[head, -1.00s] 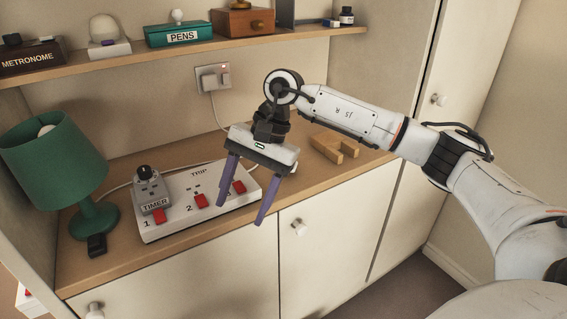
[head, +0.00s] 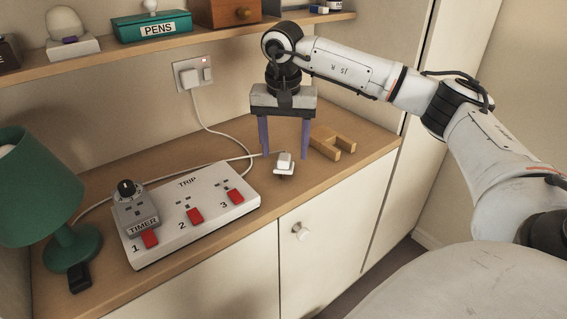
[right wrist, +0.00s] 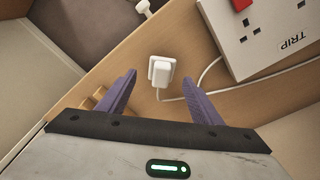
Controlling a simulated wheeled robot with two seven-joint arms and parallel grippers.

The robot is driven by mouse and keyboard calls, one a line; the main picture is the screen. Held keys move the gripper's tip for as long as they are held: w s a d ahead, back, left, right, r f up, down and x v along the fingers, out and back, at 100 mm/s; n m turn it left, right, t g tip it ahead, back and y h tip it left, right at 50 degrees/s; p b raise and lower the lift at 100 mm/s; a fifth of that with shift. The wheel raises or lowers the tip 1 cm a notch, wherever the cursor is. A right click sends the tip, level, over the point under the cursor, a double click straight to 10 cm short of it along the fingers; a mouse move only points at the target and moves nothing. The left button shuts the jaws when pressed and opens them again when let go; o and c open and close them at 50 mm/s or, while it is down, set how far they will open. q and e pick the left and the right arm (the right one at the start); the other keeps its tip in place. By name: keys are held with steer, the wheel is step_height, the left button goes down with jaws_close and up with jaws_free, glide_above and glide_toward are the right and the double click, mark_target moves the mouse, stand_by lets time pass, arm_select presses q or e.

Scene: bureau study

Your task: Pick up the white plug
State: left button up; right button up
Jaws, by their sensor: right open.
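The white plug (head: 285,163) lies on the wooden counter to the right of the power strip, near the counter's front edge. In the right wrist view the plug (right wrist: 161,71) sits beyond the fingertips, roughly between their lines, with a white cable running from it. My right gripper (head: 285,155) is open and empty, its two purple fingers pointing down just behind the plug. In the right wrist view the open fingers (right wrist: 170,85) also show, apart from the plug. My left gripper is not in view.
A white power strip (head: 215,207) with red switches holds a grey timer (head: 135,212). A wooden bracket-like block (head: 333,145) lies right of the gripper. A green lamp (head: 40,190) stands at left. A wall socket (head: 192,74) and shelf (head: 100,55) are behind.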

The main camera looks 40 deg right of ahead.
mark_target(284, 157)
step_height(284, 157, down, 4)
steer(key=shift+w+d, duration=0.1)
steer(key=shift+w, duration=0.05)
steer(key=c, duration=1.2)
